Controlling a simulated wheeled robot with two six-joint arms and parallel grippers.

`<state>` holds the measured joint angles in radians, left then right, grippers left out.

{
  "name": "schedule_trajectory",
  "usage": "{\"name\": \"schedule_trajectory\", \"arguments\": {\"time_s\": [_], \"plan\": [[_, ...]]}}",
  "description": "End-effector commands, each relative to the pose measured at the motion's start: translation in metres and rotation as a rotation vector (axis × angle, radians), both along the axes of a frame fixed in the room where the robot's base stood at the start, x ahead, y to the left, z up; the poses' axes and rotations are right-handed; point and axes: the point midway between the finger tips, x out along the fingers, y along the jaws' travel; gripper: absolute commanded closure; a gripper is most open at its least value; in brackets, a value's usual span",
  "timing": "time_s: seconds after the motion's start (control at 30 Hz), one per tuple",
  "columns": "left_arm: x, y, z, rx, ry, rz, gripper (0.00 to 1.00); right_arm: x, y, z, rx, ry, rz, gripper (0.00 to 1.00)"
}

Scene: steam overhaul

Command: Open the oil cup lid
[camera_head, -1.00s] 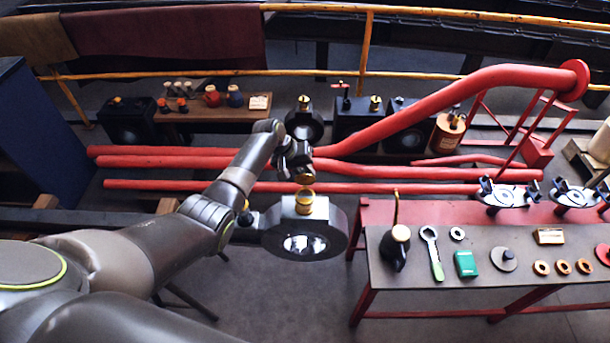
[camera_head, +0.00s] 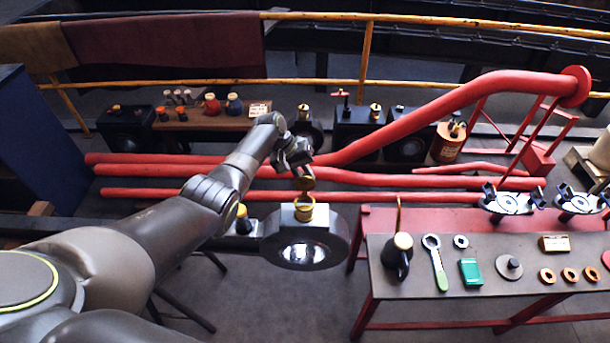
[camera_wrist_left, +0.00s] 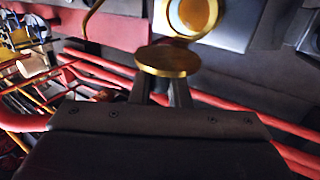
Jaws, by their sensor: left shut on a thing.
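The brass oil cup (camera_head: 305,211) stands on top of a dark, thick ring-shaped part with a bright bore. Its round mouth is uncovered and also shows at the top of the left wrist view (camera_wrist_left: 194,14), with an orange-gold inside. The round brass lid (camera_head: 304,184) is raised above the cup's far side; in the left wrist view the lid (camera_wrist_left: 168,61) shows as a flat disc close to the cup's rim. My left gripper (camera_head: 301,172) is shut on the lid, its fingers (camera_wrist_left: 160,92) behind the disc. Whether a hinge joins lid and cup is hidden. My right gripper is not in view.
Red pipes (camera_head: 200,160) run behind the cup.

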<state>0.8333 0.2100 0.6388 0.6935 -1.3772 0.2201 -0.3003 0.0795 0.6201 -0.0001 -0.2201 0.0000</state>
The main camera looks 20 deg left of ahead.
Motion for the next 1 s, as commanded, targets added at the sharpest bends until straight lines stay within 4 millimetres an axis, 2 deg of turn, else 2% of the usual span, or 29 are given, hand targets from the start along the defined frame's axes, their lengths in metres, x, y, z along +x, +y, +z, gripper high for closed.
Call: {"name": "schedule_trajectory", "arguments": {"time_s": [0.03, 0.17, 0.57, 0.77, 1.0], "plan": [[0.0, 0.0, -0.001, 0.0, 0.001, 0.0, 0.82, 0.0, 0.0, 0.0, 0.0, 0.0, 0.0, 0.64], [0.0, 0.0, -0.001, 0.0, 0.0, 0.0, 0.65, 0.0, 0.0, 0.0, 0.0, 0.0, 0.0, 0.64], [0.0, 0.003, 0.006, 0.001, -0.002, 0.001, 0.65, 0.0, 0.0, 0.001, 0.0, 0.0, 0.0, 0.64], [-0.003, 0.015, 0.029, 0.001, -0.004, 0.001, 0.65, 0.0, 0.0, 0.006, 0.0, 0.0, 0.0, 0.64], [-0.007, 0.037, 0.071, 0.002, -0.006, 0.001, 0.65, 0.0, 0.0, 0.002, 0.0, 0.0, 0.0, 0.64]]}}
